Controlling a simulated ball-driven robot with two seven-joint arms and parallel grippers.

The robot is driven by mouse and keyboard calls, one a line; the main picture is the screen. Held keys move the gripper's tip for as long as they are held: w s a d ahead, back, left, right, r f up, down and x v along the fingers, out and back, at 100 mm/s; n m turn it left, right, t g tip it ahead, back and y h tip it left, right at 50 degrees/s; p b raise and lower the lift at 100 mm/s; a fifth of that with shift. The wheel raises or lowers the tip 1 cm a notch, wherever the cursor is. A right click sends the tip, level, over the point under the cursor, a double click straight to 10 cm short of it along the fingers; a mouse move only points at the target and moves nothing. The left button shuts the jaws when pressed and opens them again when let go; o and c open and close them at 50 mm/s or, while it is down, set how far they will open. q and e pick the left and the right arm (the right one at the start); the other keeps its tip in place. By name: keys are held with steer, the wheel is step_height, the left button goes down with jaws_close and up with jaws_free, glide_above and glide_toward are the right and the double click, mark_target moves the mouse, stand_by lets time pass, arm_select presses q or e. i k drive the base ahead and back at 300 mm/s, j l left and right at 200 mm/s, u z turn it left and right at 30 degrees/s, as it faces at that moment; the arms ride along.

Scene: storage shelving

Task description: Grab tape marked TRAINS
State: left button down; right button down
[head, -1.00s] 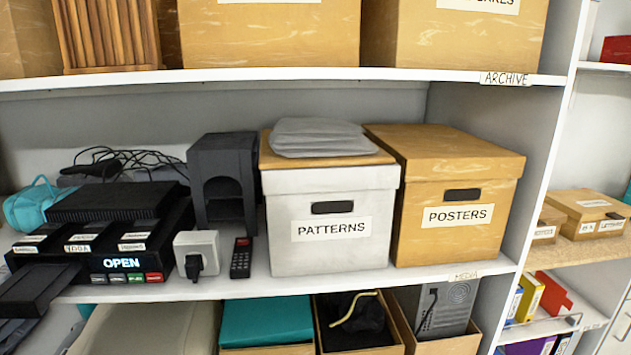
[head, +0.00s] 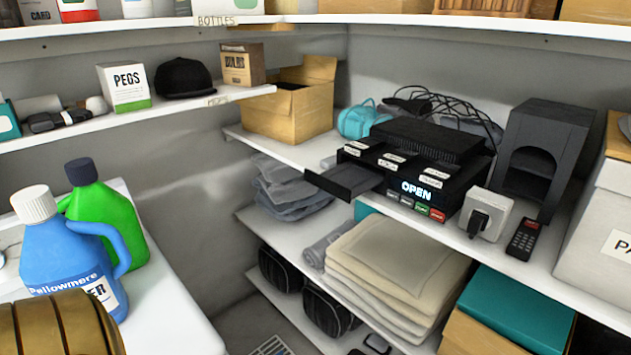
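Several black tapes with white handwritten labels lie on the black player (head: 430,185) on the right-hand shelf. The labelled tapes show at the left (head: 362,145), middle (head: 398,161) and right (head: 436,177) of its top. The labels are too small to read, so I cannot tell which one says TRAINS. The player's display reads OPEN, and its black tray (head: 343,181) sticks out to the left. Neither of my grippers is in view.
A white power adapter (head: 487,214), a remote (head: 522,239) and a black cubby unit (head: 541,150) stand right of the player. An open cardboard box (head: 290,105) and teal bag (head: 356,119) are behind it. Blue (head: 70,255) and green (head: 105,215) jugs stand at left.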

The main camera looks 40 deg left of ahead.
mark_target(440, 175)
steer(key=u, duration=0.7)
steer(key=k, duration=0.05)
